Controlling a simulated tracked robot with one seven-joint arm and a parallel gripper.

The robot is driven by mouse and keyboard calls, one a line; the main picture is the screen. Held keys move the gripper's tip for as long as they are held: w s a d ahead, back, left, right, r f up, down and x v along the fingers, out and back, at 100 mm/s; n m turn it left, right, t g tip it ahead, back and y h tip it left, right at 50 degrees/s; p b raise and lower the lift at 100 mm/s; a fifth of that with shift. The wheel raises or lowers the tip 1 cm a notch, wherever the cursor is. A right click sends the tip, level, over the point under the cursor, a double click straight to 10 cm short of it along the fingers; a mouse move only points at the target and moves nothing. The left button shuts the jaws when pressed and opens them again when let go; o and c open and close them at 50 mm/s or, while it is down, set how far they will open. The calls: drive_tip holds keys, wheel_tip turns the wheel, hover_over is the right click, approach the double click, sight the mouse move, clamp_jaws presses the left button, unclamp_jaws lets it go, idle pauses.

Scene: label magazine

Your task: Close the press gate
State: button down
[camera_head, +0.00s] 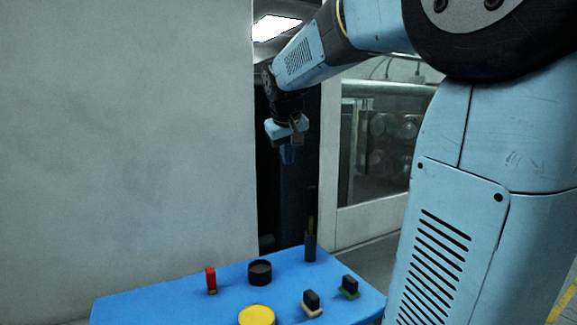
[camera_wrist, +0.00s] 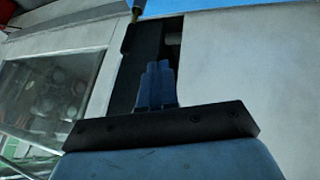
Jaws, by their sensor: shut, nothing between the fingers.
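I cannot tell for certain which panel is the press gate. A large grey panel (camera_head: 130,120) fills the left of the head view, and a white framed panel with a window (camera_head: 375,150) stands at the right. A dark upright gap (camera_head: 275,205) lies between them. My gripper (camera_head: 288,157) is in front of this gap, pointing down above the blue table. In the wrist view my gripper (camera_wrist: 157,75) is shut and empty, with the grey panel (camera_wrist: 240,70) at right and the windowed panel (camera_wrist: 55,85) at left. I see no clear contact with either panel.
The blue table (camera_head: 150,305) below holds a red block (camera_head: 210,279), a black round cup (camera_head: 260,272), a yellow disc (camera_head: 257,316), a dark upright piece (camera_head: 310,247) and two black-handled blocks (camera_head: 311,302). My arm hides part of the right side.

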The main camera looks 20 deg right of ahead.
drive_tip(key=w+d+h, duration=0.1)
drive_tip(key=w+d, duration=0.3)
drive_tip(key=w, duration=0.4)
drive_tip(key=w+d, duration=0.4)
drive_tip(key=w, duration=0.4)
drive_tip(key=h, duration=0.2)
approach(320, 172)
wheel_tip(320, 172, down, 3)
drive_tip(key=w, duration=0.2)
drive_tip(key=shift+w+d+f+m+g, duration=0.1)
drive_tip(key=shift+d+m+g, duration=0.05)
drive_tip(key=shift+d, duration=0.4)
drive_tip(key=shift+w+d+m+g, duration=0.15)
drive_tip(key=shift+d, duration=0.45)
